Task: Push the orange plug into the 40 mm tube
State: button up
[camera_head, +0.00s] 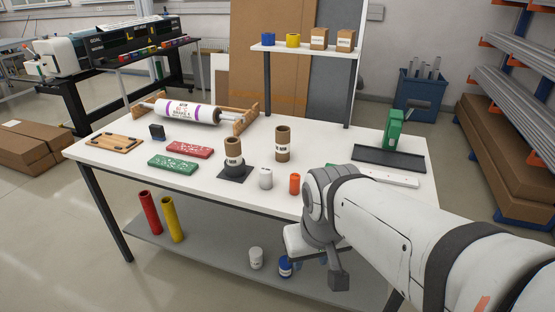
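A small orange plug (295,184) stands upright on the white table (130,157), near its front edge. A brown cardboard tube (233,150) stands upright on a dark square base to the left of the plug. A second brown tube (283,142) stands on the table behind the plug. Both have labels too small to read, so I cannot tell which is 40 mm. My gripper (322,266) hangs in front of the table's front edge, below and right of the plug and apart from it.
A white labelled cylinder (265,178) stands just left of the plug. Red (190,149) and green (173,164) patterned blocks lie farther left. A raised shelf (305,51) holds blue, yellow and brown pieces. A green tool (394,130) stands at right. My arm covers the front right.

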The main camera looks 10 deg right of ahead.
aim_at(232, 145)
jog(key=u, duration=0.15)
jog(key=i, duration=0.95)
jog(key=z, duration=0.1)
